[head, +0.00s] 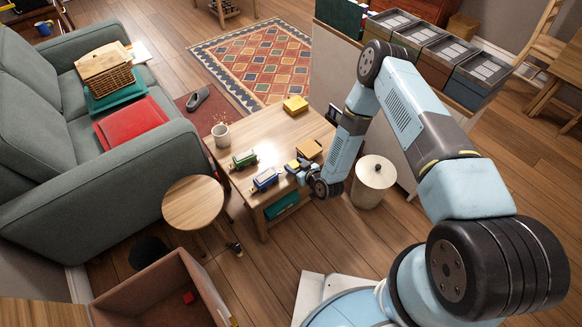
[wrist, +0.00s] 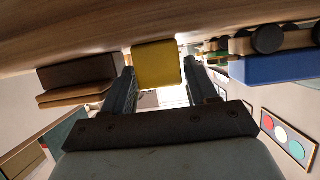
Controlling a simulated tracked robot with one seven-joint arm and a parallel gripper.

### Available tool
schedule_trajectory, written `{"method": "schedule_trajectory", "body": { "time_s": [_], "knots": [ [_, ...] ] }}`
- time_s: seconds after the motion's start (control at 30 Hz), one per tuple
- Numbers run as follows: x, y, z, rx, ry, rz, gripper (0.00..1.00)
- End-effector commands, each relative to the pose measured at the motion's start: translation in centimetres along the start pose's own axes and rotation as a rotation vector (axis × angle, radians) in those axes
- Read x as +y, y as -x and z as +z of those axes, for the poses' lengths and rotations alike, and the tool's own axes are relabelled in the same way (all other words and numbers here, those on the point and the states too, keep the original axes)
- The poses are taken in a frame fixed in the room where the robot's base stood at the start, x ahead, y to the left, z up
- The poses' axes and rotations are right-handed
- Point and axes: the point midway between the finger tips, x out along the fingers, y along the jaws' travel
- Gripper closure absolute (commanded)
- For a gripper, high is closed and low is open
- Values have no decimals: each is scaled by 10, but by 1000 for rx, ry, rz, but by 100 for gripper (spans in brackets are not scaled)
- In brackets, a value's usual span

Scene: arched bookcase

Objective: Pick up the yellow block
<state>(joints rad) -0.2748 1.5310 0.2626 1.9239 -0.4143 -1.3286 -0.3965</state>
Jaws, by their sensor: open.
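The yellow block (wrist: 156,62) shows in the wrist view at the fingertips, against the wooden table surface, which is at the top of that upside-down picture. My gripper (wrist: 160,74) is open, with one finger on each side of the block. I cannot tell whether either finger touches it. In the head view my gripper (head: 298,169) is low over the near right part of the wooden table (head: 262,143), with a small yellow patch of the block (head: 292,166) at its tip. The block's far side is hidden.
A blue toy wagon (head: 265,180) and a green one (head: 244,160) stand left of my gripper. A lidded bin (head: 373,182) stands right of the table.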

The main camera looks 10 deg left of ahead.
Motion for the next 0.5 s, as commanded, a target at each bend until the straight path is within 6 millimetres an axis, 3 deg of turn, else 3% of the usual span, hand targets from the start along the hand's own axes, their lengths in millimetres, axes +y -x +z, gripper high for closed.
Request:
{"method": "schedule_trajectory", "body": {
  "time_s": [0.2,0.43,0.5],
  "knots": [
    [-1,-20,0,0,0,0,43],
    [0,-22,0,0,0,0,43],
    [0,-22,0,0,0,0,47]
  ]
}}
